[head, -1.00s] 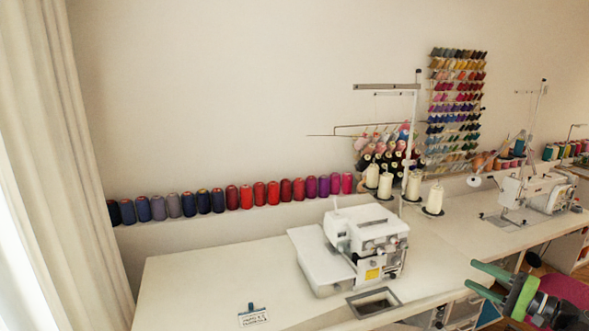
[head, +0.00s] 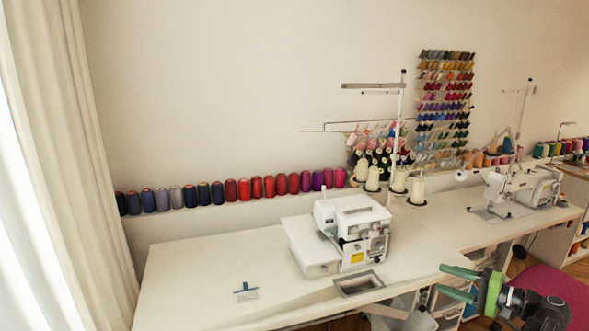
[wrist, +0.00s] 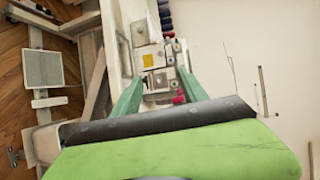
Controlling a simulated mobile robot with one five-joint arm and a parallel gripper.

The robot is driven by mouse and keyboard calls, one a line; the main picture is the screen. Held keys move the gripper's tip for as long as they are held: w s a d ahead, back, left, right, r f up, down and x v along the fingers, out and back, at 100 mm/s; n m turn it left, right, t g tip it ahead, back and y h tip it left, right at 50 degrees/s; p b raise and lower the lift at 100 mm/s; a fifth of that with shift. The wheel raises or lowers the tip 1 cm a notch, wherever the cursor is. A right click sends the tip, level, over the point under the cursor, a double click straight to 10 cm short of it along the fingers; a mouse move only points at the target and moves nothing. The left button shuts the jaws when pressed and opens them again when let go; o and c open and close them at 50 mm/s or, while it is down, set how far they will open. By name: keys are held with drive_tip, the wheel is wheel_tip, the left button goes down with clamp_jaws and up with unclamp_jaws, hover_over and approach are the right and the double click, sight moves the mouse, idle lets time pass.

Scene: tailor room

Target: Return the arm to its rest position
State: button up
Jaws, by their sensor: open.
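My gripper (head: 459,282) is at the lower right of the head view, beyond the front edge of the sewing table. Its two green fingers are apart with nothing between them. In the wrist view my gripper (wrist: 157,98) also shows its fingers spread. The white sewing machine (wrist: 152,57) appears beyond them and is not touched.
The long white table (head: 200,285) carries the white serger (head: 348,235) and a small card with a clip (head: 246,293). A second machine (head: 520,187) stands farther right. Thread spools (head: 243,189) line the wall ledge. A curtain (head: 70,150) hangs at left.

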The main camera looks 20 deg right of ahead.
drive_tip(key=w+a+f+n+g, duration=0.25)
drive_tip(key=w+a+f, duration=0.2)
drive_tip(key=a, duration=0.35)
drive_tip(key=w+a+f+n+g+y, duration=0.1)
drive_tip(key=w+a+f+g, duration=0.3)
drive_tip(key=a, duration=0.3)
drive_tip(key=w+a+f+n+g, duration=0.2)
drive_tip(key=w+a+f, duration=0.25)
drive_tip(key=a, duration=0.35)
drive_tip(key=a+f+n+g+h, duration=0.3)
drive_tip(key=a+f+n+h, duration=0.1)
drive_tip(key=a, duration=0.8)
drive_tip(key=a+f+n+g+h, duration=0.3)
drive_tip(key=a+f+n+h, duration=0.1)
drive_tip(key=a, duration=0.8)
wheel_tip(320, 180, down, 10)
drive_tip(key=b, duration=1.1)
wheel_tip(320, 180, up, 22)
drive_tip(key=p, duration=2.2)
drive_tip(key=shift+w+a+f, duration=0.15)
drive_tip(key=shift+w+a, duration=0.05)
drive_tip(key=shift+a, duration=0.15)
drive_tip(key=shift+f, duration=0.1)
drive_tip(key=shift+c, duration=0.3)
